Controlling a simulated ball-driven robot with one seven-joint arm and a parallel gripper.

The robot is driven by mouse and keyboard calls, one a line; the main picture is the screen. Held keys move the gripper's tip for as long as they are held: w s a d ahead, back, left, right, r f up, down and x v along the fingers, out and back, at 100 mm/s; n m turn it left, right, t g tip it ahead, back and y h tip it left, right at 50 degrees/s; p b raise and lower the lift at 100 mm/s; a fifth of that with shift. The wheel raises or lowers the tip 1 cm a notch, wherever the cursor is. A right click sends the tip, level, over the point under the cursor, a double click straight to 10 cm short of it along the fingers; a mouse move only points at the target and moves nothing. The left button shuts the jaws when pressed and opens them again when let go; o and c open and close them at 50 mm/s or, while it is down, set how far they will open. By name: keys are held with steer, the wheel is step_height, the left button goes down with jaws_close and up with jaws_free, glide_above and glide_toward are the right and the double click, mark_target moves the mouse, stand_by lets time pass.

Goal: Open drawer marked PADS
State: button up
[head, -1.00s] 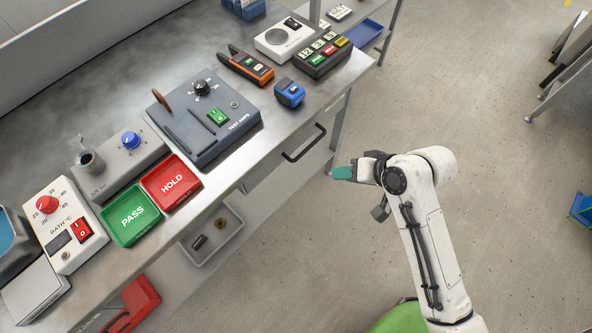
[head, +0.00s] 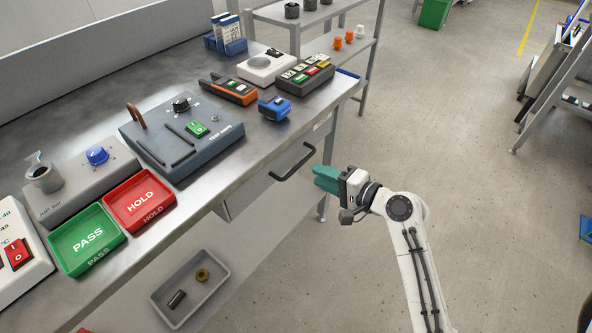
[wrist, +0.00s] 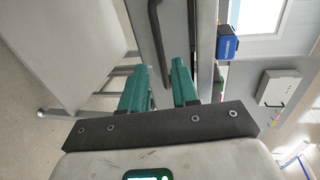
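A grey drawer (head: 240,196) is set under the bench top, with a black bar handle (head: 293,163) on its front. The drawer looks shut. A small pale label (head: 322,122) shows near its right end, too small to read. My gripper (head: 322,176) has teal fingers and is just right of the handle in the head view. In the wrist view my gripper (wrist: 160,80) is open, its two fingers apart with no object gripped. The dark handle (wrist: 156,42) runs ahead of the gap between them. I cannot tell if they touch it.
The metal bench (head: 225,150) carries a test unit (head: 180,140), a green PASS tray (head: 86,240) and a red HOLD tray (head: 140,200). A grey bin (head: 189,290) sits below the bench. Open floor (head: 450,140) lies to the right.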

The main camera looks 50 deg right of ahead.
mark_target(298, 165)
steer(key=x, duration=0.8)
steer(key=shift+w+b, duration=0.15)
steer(key=shift+b, duration=0.15)
steer(key=shift+c, duration=0.3)
jaws_close()
